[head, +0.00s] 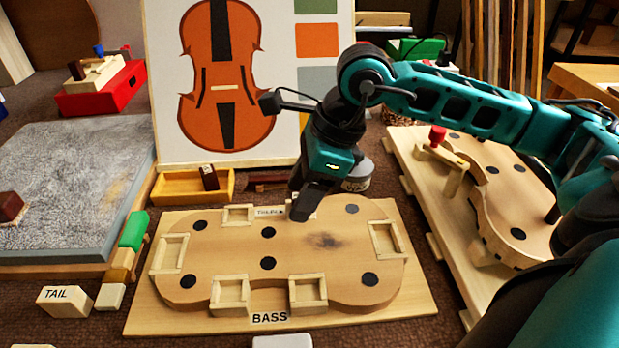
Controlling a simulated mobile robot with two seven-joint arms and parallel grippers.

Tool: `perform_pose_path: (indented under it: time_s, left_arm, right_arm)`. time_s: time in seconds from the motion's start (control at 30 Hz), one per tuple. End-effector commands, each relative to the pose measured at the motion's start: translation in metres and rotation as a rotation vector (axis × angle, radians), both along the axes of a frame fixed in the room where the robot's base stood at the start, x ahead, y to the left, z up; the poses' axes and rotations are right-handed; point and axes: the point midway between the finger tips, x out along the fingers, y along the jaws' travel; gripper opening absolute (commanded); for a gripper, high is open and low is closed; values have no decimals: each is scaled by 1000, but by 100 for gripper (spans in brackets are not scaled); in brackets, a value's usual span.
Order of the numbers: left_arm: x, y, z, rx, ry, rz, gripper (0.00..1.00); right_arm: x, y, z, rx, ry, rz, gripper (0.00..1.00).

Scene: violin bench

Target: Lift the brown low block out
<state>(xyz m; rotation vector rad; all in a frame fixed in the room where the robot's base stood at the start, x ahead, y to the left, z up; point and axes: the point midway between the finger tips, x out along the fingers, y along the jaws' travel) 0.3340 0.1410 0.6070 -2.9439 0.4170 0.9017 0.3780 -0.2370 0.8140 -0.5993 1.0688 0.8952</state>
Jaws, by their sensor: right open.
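My right gripper (303,212) points down at the far edge of the violin-shaped form (268,240), right of the partly covered label on that side. It is open, but the gap between its fingers is hard to see. The gripper hides the spot under it, and I see no brown block there. A dark brown block (208,177) with a pale marked face stands in the yellow tray (180,188) behind the form. Another dark reddish-brown block (10,207) lies on the grey mat at the left. I cannot tell which is the low one. My left gripper is out of view.
The form has several framed pockets (170,253) and lies on a baseboard marked BASS (412,300). A TAIL block (65,301) and a green block (133,230) lie to the left. A violin picture board (165,60) stands behind. A second form (505,195) lies right, under my arm.

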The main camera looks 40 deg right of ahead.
Motion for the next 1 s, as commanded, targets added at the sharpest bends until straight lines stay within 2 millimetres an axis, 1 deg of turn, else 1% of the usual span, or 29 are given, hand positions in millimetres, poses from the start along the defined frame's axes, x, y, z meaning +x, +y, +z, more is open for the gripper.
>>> perform_pose_path:
  time_s: [0.27,0.87,0.9,1.0]
  left_arm:
    - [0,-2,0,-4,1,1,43]
    - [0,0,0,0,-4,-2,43]
    - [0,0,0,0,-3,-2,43]
    - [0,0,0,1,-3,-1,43]
  right_arm:
    - [0,0,-1,0,1,0,57]
    - [0,0,-1,0,2,1,0]
    - [0,0,-1,0,2,1,24]
    - [0,0,-1,0,2,1,15]
